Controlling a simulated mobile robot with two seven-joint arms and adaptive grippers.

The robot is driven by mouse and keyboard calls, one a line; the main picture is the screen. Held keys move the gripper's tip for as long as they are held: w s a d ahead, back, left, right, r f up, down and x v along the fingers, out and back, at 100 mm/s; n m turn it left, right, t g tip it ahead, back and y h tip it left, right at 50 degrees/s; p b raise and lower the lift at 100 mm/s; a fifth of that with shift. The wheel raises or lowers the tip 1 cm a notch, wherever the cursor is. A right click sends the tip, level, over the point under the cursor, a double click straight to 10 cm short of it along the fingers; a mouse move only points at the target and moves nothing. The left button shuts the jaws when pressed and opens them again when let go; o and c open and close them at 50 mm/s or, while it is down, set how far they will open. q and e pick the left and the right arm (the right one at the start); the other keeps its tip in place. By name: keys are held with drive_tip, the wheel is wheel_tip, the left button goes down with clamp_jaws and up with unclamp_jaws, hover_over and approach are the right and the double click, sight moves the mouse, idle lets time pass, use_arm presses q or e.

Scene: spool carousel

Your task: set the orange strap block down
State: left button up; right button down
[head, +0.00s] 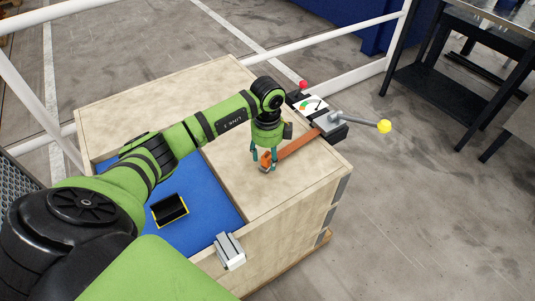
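My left gripper (264,164) points down over the wooden crate top, near its right side. Its two teal fingers are on either side of the small orange strap block (266,158) and appear closed on it. An orange-brown strap (297,144) runs from the block up and right to a black and grey device on the crate's edge. I cannot tell whether the block touches the wood. My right gripper is not in view.
The device has a white dial (310,104), a red knob (303,84) and a lever with a yellow ball (384,126). A black box with yellow edges (170,210) sits on the blue surface (208,222). A grey clamp (229,250) is on the crate's front edge. Wood around the gripper is bare.

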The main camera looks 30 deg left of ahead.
sight(267, 155)
use_arm(q)
drive_tip(key=shift+r, duration=0.25)
wheel_tip(267, 155, up, 12)
drive_tip(key=b, duration=0.1)
drive_tip(key=shift+b, duration=0.35)
drive_tip(key=shift+f, duration=0.1)
